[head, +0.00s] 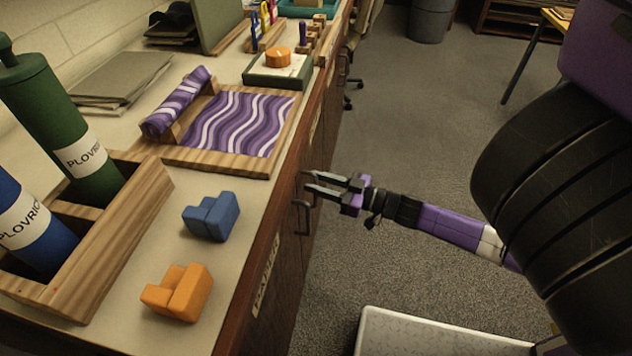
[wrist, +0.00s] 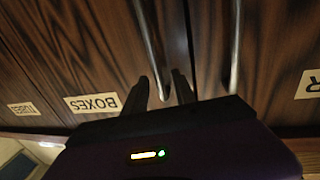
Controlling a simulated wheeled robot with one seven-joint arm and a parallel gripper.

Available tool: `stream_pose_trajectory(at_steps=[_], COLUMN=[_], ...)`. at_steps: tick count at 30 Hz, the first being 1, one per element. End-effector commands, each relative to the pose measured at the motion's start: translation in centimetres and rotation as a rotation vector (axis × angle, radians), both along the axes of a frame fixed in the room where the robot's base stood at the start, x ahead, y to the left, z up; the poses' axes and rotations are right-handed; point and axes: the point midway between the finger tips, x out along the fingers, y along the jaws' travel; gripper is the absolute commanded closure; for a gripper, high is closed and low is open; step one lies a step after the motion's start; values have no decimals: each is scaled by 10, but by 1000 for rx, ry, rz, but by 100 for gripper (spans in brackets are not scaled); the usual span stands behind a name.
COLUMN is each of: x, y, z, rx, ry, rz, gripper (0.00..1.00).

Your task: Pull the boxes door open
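The boxes door (wrist: 85,55) is a dark wood-grain cabinet door with a white BOXES label, upside down in the wrist view. Its metal bar handle (wrist: 151,45) runs down near the door's edge. My gripper (wrist: 162,88) is open, its two dark fingers apart, with the lower end of this handle showing between them. Whether the fingers touch the handle I cannot tell. In the head view my gripper (head: 313,184) is at the cabinet front, just below the counter edge. The door appears closed, with a narrow dark seam beside it.
A neighbouring door's handle (wrist: 235,45) stands close to the right in the wrist view. The counter (head: 120,325) holds a wooden crate (head: 120,240) with bottles, blue (head: 211,216) and orange (head: 180,292) blocks, and a marbling tray (head: 215,160). The carpet floor (head: 420,130) beyond my arm is open.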

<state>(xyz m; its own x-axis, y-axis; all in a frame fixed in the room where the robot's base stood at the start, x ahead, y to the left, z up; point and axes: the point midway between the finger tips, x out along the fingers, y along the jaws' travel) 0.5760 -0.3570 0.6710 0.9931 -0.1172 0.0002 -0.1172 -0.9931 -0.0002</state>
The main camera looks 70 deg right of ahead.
Motion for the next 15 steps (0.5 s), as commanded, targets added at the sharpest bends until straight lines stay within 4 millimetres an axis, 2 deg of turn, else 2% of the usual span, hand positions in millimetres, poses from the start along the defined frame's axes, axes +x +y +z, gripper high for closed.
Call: stream_pose_trajectory(at_steps=[3,11,15], x=[7,8,8], y=[-1,-1,-1], z=[0,0,0], rx=[0,0,0], ry=[0,0,0], rz=[-1,-1,-1], gripper=[68,68,93])
